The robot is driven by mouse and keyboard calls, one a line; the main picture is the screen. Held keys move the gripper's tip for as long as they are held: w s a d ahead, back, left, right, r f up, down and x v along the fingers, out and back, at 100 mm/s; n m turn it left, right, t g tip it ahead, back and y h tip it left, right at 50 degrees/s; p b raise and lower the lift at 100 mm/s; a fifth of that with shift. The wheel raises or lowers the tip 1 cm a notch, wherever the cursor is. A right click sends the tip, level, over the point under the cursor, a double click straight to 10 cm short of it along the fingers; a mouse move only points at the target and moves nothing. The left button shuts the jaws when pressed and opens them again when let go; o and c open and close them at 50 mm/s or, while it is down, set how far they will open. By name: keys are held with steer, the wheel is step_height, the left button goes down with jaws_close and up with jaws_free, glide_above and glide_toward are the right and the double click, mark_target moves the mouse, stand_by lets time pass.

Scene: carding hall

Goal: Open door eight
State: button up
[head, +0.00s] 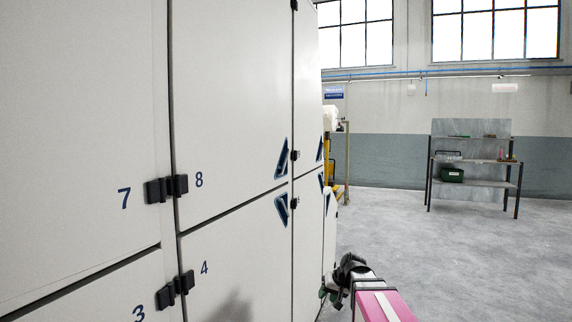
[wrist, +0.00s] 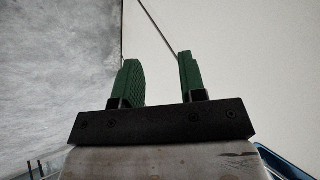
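Door eight (head: 235,100) is a tall pale panel in the upper row of a locker wall in the head view, marked with a dark blue 8. It looks shut, level with its neighbours. A black fitting (head: 180,184) sits at its left edge, and a dark blue angular shape (head: 282,158) is at its lower right corner. My gripper (head: 327,292) is low and to the right of door eight, near the far end of the lockers, partly hidden by my wrist. In the wrist view, its green fingers (wrist: 160,75) stand apart with nothing between them.
Door seven (head: 80,120) is to the left, door four (head: 240,260) below and door three (head: 90,295) lower left. A shelf rack (head: 475,160) holding a dark green bin (head: 453,175) stands at the back right. The grey floor (head: 450,250) between is clear.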

steer(key=w+a+r+t+y, duration=0.1)
steer(key=w+a+r+y, duration=0.15)
steer(key=r, duration=0.55)
steer(key=w+a+r+n+t+y, duration=0.1)
steer(key=w+r+t, duration=0.1)
steer(key=w+r, duration=0.35)
steer(key=w+a+r+t+y, duration=0.1)
steer(key=w+a+r+y, duration=0.1)
steer(key=r, duration=0.7)
steer(key=n+t+y, duration=0.2)
steer(key=y, duration=0.3)
glide_toward(286, 160)
steer(key=shift+h, duration=0.25)
steer(key=x, duration=1)
steer(key=shift+a+f, duration=0.15)
jaws_close()
